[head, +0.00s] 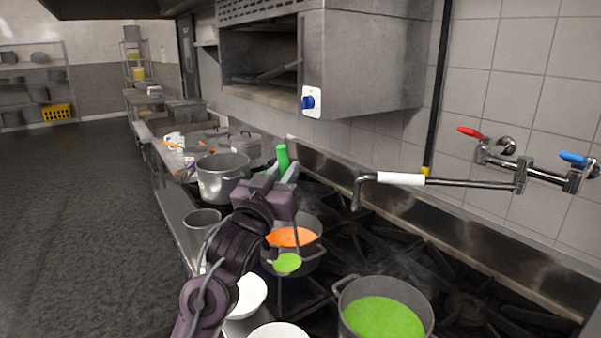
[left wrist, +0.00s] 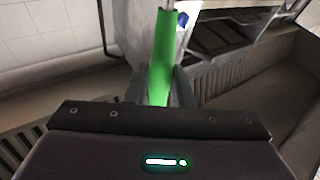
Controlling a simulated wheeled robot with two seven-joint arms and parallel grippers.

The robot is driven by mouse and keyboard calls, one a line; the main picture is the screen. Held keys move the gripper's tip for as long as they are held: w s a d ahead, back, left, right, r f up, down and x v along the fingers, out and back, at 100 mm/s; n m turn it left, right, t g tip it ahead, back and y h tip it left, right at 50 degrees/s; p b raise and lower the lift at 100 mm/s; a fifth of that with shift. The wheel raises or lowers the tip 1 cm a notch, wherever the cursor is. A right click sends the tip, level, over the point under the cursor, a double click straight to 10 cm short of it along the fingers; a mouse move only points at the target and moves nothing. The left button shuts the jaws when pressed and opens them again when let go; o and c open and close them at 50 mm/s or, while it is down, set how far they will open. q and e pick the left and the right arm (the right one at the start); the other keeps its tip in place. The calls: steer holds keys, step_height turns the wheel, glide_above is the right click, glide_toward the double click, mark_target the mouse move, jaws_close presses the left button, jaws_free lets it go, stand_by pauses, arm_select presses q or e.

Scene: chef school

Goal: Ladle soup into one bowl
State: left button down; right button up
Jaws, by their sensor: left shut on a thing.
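My left gripper (head: 288,176) is shut on the green handle of the ladle (head: 282,157); the handle also rises between the fingers in the left wrist view (left wrist: 163,60). The ladle's cup (head: 287,263) holds green soup and shows in front of the pot of orange soup (head: 294,237), roughly level. A large pot of green soup (head: 384,316) stands on the stove at the lower right. A white bowl (head: 250,297) sits at the front edge, partly behind my left arm. A second white bowl (head: 278,333) is cut off by the bottom edge. My right gripper is out of view.
A large metal pot (head: 222,178) and a smaller grey container (head: 202,220) stand beyond and left of my arm. A faucet spout (head: 400,179) reaches over the burners from the right wall. Bare burner grates (head: 390,245) lie between the pots and the wall.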

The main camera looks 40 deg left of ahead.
arm_select(q)
steer(key=s+a+p, duration=0.4)
steer(key=a+p, duration=0.1)
steer(key=a, duration=0.9)
steer(key=shift+d, duration=0.1)
